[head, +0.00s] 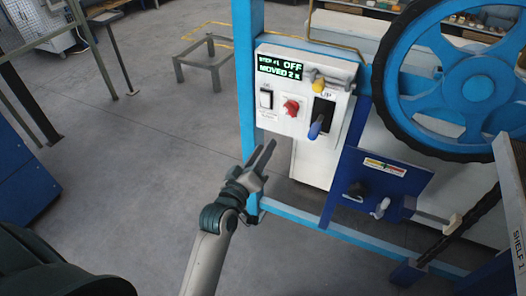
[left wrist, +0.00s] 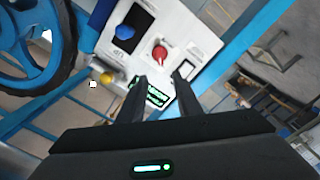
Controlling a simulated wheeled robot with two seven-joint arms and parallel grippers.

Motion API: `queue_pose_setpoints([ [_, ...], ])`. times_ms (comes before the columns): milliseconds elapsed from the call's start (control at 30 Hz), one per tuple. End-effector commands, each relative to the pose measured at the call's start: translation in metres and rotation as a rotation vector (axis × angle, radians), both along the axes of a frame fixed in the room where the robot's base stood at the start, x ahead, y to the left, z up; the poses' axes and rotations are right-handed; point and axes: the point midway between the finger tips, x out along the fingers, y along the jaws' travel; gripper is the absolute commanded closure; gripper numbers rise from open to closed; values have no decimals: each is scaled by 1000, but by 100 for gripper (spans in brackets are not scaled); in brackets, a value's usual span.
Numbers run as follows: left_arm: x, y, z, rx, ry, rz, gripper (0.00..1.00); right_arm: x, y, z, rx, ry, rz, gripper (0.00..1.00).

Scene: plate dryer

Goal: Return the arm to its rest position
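My left arm comes up from the bottom of the head view. Its gripper (head: 266,147) is in front of the white control panel (head: 300,130), below its lower left corner in the picture. In the left wrist view, the two dark fingers of this gripper (left wrist: 160,80) stand apart with nothing between them. The panel (left wrist: 185,22) lies beyond the fingertips. A gap between fingers and panel is hard to judge. My right gripper is in neither view.
The panel carries a lit display (head: 280,67) reading OFF, a red knob (head: 291,108) and a blue-handled lever (head: 316,127). A blue frame post (head: 244,70) stands left of it, a large blue wheel (head: 478,88) right. The grey floor (head: 130,190) at left is open.

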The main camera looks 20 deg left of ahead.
Motion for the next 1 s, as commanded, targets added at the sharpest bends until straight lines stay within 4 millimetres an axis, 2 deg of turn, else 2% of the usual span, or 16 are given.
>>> queue_pose_setpoints([
  [433,0,0,0,0,0,0,69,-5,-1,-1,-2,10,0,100],
  [567,1,-1,-8,6,15,-2,69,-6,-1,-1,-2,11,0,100],
  [667,2,-4,-28,23,46,-8,69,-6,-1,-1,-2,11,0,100],
  [767,3,-8,-60,48,99,-19,69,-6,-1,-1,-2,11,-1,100],
  [867,2,-15,-105,88,170,-35,69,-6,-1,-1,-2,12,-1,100],
  [1000,-10,-24,-179,157,290,-68,69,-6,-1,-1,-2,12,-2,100],
])
